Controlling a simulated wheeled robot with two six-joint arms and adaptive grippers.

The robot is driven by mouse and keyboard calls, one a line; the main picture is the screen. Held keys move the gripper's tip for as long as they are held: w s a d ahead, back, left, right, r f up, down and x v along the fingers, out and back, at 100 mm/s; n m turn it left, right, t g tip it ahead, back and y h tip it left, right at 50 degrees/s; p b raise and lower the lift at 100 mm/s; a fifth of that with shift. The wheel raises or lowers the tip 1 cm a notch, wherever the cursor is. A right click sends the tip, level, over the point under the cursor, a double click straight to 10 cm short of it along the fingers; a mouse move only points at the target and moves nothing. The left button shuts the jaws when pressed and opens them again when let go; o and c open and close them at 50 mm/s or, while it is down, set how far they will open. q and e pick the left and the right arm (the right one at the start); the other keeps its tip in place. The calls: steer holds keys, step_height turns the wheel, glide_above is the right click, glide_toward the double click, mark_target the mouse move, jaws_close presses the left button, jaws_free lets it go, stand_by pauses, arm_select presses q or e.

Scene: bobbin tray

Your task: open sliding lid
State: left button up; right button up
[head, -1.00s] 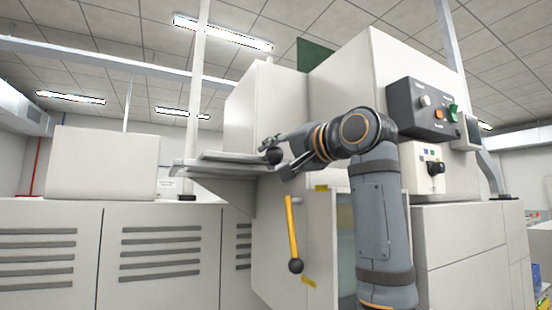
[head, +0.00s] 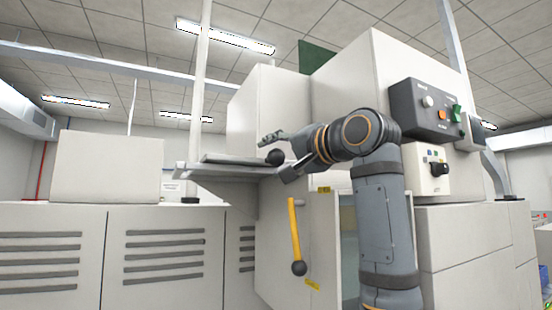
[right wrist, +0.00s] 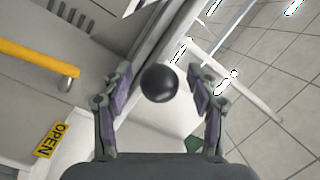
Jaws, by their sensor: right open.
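The sliding lid (head: 228,159) is a flat grey plate lying on a shelf-like tray (head: 190,172) on the machine's left side. A round black knob (head: 276,158) sits at the lid's right end. My right gripper (right wrist: 160,86) is open, with one finger on each side of the knob. In the right wrist view the black knob (right wrist: 159,83) shows between the fingers, with a gap visible on both sides. In the head view one finger is above the knob and one below it. My left gripper is not in view.
A yellow handle (head: 294,230) with a black ball end hangs on the machine front below my right gripper. A control box (head: 433,112) with buttons is at the right. Slotted cabinets (head: 165,230) stand at the left.

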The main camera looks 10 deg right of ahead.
steer(key=v, duration=1.2)
